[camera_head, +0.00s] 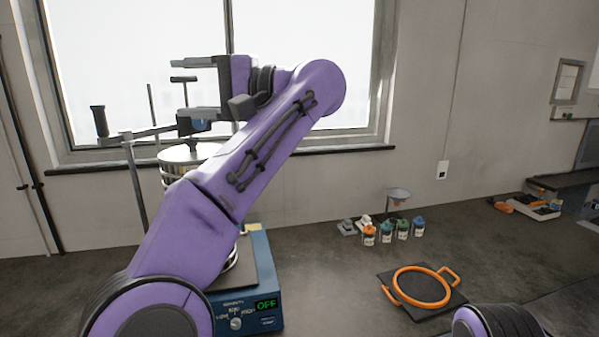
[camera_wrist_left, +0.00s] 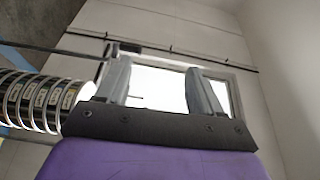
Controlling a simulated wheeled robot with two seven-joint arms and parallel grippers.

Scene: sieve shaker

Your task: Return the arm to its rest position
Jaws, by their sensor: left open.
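My left gripper (camera_head: 172,90) is open and empty, pointing left in front of the window. Its two spread fingers also show in the left wrist view (camera_wrist_left: 158,78), with nothing between them. The purple left arm crosses in front of the sieve shaker (camera_head: 262,275), whose blue base reads OFF. The metal sieve stack (camera_head: 185,154) on the shaker is mostly hidden behind the arm. The stack shows at the left of the wrist view (camera_wrist_left: 40,102), beside the gripper. A clamp bar (camera_head: 150,131) with a black handle runs above the stack, just below the gripper. My right gripper is out of view.
An orange ring with handles (camera_head: 421,287) lies on a dark mat (camera_head: 388,272) at right. Several small bottles (camera_head: 386,235) and a funnel (camera_head: 398,194) stand behind it. An orange-handled tool (camera_head: 503,207) and a tray (camera_head: 541,212) are far right. Bench between is clear.

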